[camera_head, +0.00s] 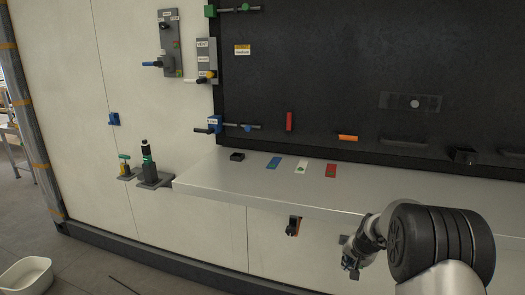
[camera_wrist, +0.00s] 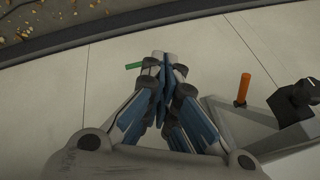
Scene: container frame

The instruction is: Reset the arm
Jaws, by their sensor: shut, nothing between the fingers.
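My arm reaches in from the lower right of the head view. My gripper (camera_head: 352,262) is in front of the white wall panel, just below the front edge of the grey shelf (camera_head: 240,185) and apart from it. In the wrist view my gripper (camera_wrist: 162,62) shows its blue-grey fingers shut together with nothing held. A green bar (camera_wrist: 134,66) shows beside the fingertips; I cannot tell what it belongs to. An orange handle (camera_wrist: 243,88) stands to the right of the fingers.
On the shelf lie a blue plate (camera_head: 273,163), a white plate (camera_head: 302,167) and a red plate (camera_head: 331,171). A black-and-orange fixture (camera_head: 293,226) hangs below the shelf. Valves (camera_head: 148,168) are on the left wall. A white bin (camera_head: 26,275) stands on the floor at lower left.

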